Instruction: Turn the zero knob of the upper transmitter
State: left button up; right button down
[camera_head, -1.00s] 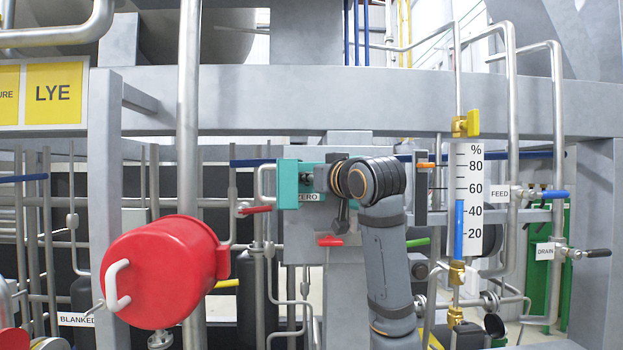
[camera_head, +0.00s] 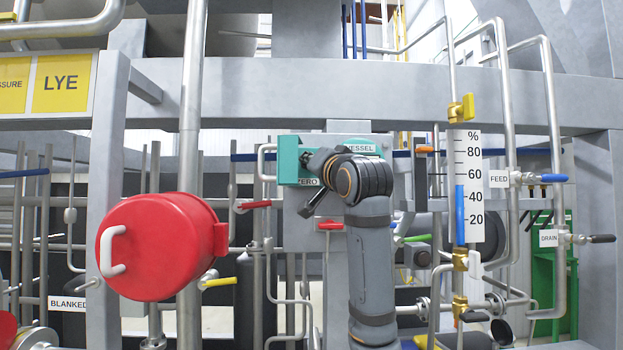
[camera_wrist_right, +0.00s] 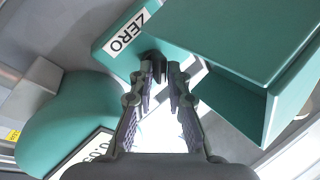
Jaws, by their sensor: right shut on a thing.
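The upper transmitter is a teal housing (camera_head: 288,152) on a grey panel, with a ZERO label (camera_head: 309,182) and a VESSEL label (camera_head: 358,147). In the right wrist view its teal block carries the ZERO label (camera_wrist_right: 126,34) beside a small dark knob (camera_wrist_right: 151,57). My right gripper (camera_wrist_right: 165,80) is shut on this knob, which the fingertips partly hide. In the head view the right gripper (camera_head: 313,163) is at the teal housing, partly hidden by my wrist. My left gripper is not in view.
A red vessel (camera_head: 150,250) stands at the left. A level gauge (camera_head: 468,190) with a % scale and pipes stand to the right. A rounded teal housing (camera_wrist_right: 62,118) with a display is close to the gripper.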

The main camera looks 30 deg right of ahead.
jog(key=shift+a+f+m+h+b, duration=0.1)
jog(key=shift+m+h+b, duration=0.65)
jog(key=shift+m, duration=0.65)
jog(key=shift+a+f+m+h+b, duration=0.1)
jog(key=shift+m+h+b, duration=0.35)
jog(key=shift+m+b, duration=0.7)
jog(key=shift+d+m, duration=0.1)
jog(key=shift+m, duration=0.35)
jog(key=c, duration=1.6)
grip_release()
jog(key=shift+o, duration=0.2)
jog(key=v, duration=1.2)
jog(key=shift+f, duration=0.25)
jog(key=shift+w, duration=0.15)
